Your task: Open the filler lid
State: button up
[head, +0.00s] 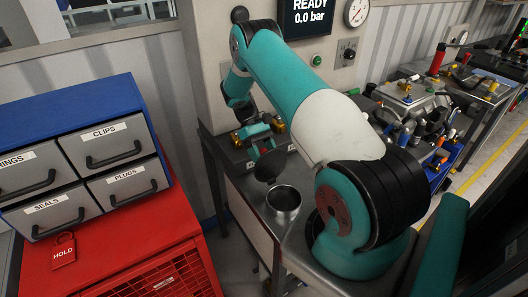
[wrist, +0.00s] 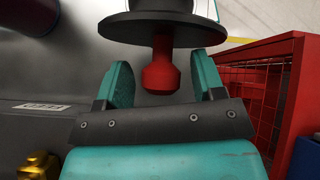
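The filler (head: 283,207) is a round metal neck on the bench, and its dark mouth shows in the head view. The lid (head: 267,167) is a dark disc standing raised and tilted at the far left side of the mouth. In the wrist view the lid (wrist: 165,30) shows nearly edge-on, with a red knob (wrist: 161,72) pointing toward me. My gripper (wrist: 162,76) is open, its teal fingers on either side of the knob with a visible gap on both sides. In the head view my gripper (head: 262,146) is just behind the lid; the knob is hidden there.
A red cabinet (head: 140,245) with a blue drawer unit (head: 75,100) stands at left, apart from the bench (head: 240,187). Brass fittings (head: 275,124) sit behind my gripper. A panel display (head: 308,12) reads READY, 0.0 bar.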

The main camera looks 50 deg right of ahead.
jog(key=shift+r, duration=0.1)
notch_tip(320, 180, up, 9)
jog(key=shift+f+p, duration=0.2)
jog(key=shift+p, duration=0.2)
notch_tip(320, 180, up, 11)
jog(key=p, duration=0.9)
jog(key=shift+r, duration=0.15)
jog(key=s+a+r+n+t+h+b, duration=0.1)
jog(key=a+n+t+h+b, duration=0.15)
jog(key=a+b, duration=0.55)
jog(key=s+a+r+n+t+h+b, duration=0.1)
jog(key=a+r+n+t+b, duration=0.2)
jog(key=a, duration=0.9)
jog(key=s+a+f+n+t+y+b, duration=0.2)
jog(key=s+a+y+b, duration=0.3)
jog(key=s+a, duration=1.1)
jog(key=shift+s+f+t+b, duration=0.25)
jog(key=shift+f+t+b, duration=0.25)
jog(key=shift+t+b, duration=0.15)
